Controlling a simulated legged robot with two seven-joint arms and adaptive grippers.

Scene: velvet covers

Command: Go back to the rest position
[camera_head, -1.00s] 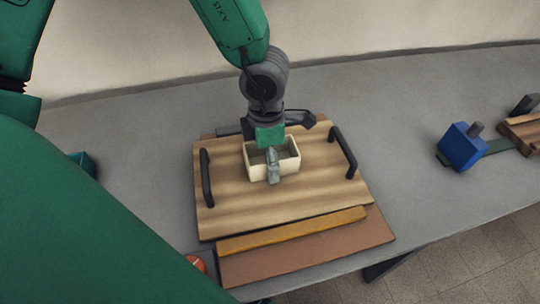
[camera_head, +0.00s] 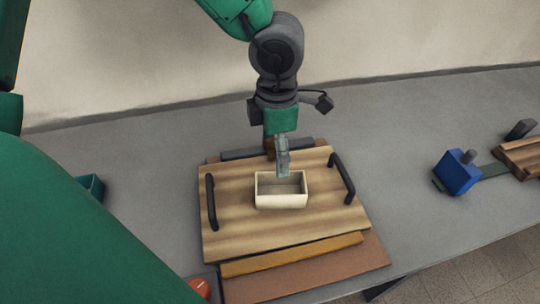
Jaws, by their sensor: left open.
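My left gripper (camera_head: 282,170) points down just above the back of a small cream box (camera_head: 281,201). It is open, though its fingers look narrow from this angle. The box is open at the top and looks empty. It stands upright on a wooden tray (camera_head: 235,235) with two black handles. The gripper holds nothing and overlaps the box's far rim in the picture. My right gripper is out of view.
A brown board (camera_head: 350,268) with an ochre strip (camera_head: 290,255) lies under the tray's front. A blue block (camera_head: 458,174) stands at right beside a wooden piece (camera_head: 523,155). A teal container (camera_head: 92,186) and an orange object (camera_head: 200,288) show at left. Grey table between is clear.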

